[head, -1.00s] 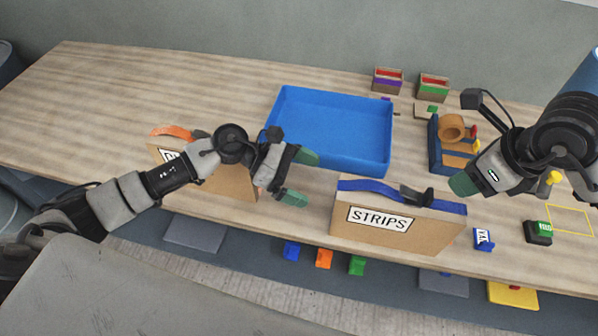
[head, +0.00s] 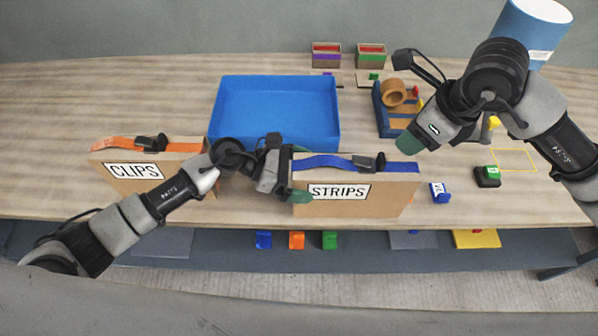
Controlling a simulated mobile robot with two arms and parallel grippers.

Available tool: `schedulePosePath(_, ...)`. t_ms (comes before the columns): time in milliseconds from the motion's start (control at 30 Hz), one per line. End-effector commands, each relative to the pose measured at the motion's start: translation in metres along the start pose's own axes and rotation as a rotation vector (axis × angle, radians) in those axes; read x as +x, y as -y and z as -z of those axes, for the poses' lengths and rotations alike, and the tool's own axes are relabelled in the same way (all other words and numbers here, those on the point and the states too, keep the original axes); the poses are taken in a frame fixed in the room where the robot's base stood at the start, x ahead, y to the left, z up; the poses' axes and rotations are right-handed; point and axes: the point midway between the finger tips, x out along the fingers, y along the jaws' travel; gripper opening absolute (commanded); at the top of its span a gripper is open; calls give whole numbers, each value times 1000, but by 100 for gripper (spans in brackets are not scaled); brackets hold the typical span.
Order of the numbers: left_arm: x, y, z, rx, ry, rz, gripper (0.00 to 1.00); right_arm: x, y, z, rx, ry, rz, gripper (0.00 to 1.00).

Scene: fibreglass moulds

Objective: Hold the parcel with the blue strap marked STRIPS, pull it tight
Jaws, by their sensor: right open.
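The STRIPS parcel (head: 390,200) is an upright cardboard box near the table's front edge. Its blue strap (head: 322,161) runs along the top, bowed up left of a black buckle (head: 369,162). My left gripper (head: 297,176) is at the parcel's left end. My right gripper (head: 412,141) is open, above and behind the parcel's right end, apart from the strap.
The CLIPS parcel (head: 190,180) with an orange strap stands to the left, behind my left forearm. A blue tray (head: 215,115) lies behind. A blue tag (head: 439,193) and a green-topped block (head: 487,177) sit right of the STRIPS parcel. The table's far left is clear.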

Motion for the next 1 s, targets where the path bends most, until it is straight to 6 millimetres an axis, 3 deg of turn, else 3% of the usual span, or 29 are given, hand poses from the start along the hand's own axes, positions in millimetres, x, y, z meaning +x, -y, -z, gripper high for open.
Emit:
schedulePosePath(67,0,0,0,0,0,0,88,0,0,0,0,0,0,43)
schedulePosePath(433,0,0,0,0,0,0,32,0,0,0,0,0,0,43)
schedulePosePath(567,0,0,0,0,0,0,32,0,0,0,0,0,0,60)
schedulePosePath(767,0,0,0,0,0,0,32,-1,3,-1,-50,-6,-17,60)
schedulePosePath(1000,0,0,0,-1,0,0,32,-9,18,-4,-345,-10,-128,60)
